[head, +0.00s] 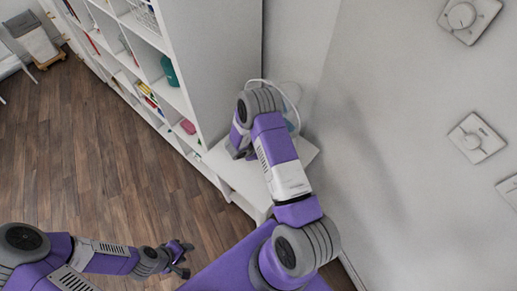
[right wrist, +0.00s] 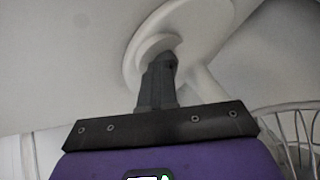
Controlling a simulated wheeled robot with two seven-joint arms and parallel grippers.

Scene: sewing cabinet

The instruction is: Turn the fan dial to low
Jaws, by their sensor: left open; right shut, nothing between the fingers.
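A white fan (head: 291,92) stands on a small white table in the corner, mostly hidden behind my right arm in the head view. In the right wrist view its round white base (right wrist: 133,62) shows, with a raised round dial (right wrist: 150,46) on it. My right gripper (right wrist: 160,60) is shut and empty, with its fingertips at the dial, overlapping its lower edge. I cannot tell whether they touch it, and the dial's setting is not readable. In the head view the right fingertips are hidden. My left gripper (head: 184,259) is open and empty, low above the floor.
The small white table (head: 232,178) stands against a tall white shelf (head: 222,70) holding books and boxes. White wall plates with knobs (head: 461,16) (head: 478,138) are on the right wall. The fan's wire cage (right wrist: 290,130) is close on the right in the wrist view. Wooden floor (head: 90,150) is open at left.

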